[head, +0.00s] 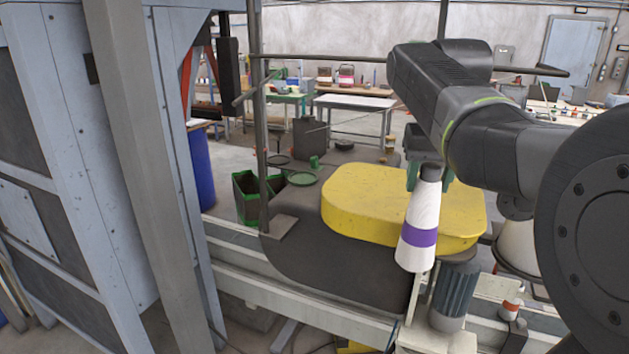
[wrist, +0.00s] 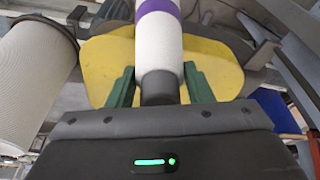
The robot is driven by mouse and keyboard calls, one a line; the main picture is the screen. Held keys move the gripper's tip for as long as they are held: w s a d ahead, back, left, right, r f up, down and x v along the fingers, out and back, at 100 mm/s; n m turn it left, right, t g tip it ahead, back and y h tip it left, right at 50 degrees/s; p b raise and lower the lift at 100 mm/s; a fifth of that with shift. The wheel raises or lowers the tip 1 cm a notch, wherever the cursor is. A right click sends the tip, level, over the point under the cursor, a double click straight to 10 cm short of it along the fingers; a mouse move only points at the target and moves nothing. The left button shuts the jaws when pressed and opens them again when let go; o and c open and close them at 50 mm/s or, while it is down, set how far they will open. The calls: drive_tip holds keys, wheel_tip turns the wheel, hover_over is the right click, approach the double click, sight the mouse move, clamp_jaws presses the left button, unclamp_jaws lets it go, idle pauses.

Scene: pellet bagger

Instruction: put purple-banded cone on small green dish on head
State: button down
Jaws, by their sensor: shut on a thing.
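The purple-banded cone (head: 422,218) is white with one purple band and hangs from my gripper (head: 430,180), slightly tilted, narrow end up. My green fingers are shut on its narrow end. In the wrist view the cone (wrist: 160,45) runs up out of the frame between the fingers (wrist: 160,88), and its dark tip shows near the palm. The small green dish (head: 303,178) lies flat on the dark head (head: 300,235) of the machine, left of the yellow cover. It looks empty. The cone is well to the right of the dish, in front of the yellow cover.
The yellow cover (head: 375,205) takes up the head's right part. A dark post (head: 261,120) and open green bins (head: 246,200) stand left of the dish. A motor (head: 455,290) is below the cone.

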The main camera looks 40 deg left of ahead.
drive_tip(key=s+a+r+n, duration=0.1)
drive_tip(key=s+a+r, duration=0.2)
drive_tip(key=a+r, duration=0.4)
drive_tip(key=shift+s+a+r+n, duration=0.25)
drive_tip(key=shift+r+n, duration=0.15)
drive_tip(key=shift+r, duration=0.35)
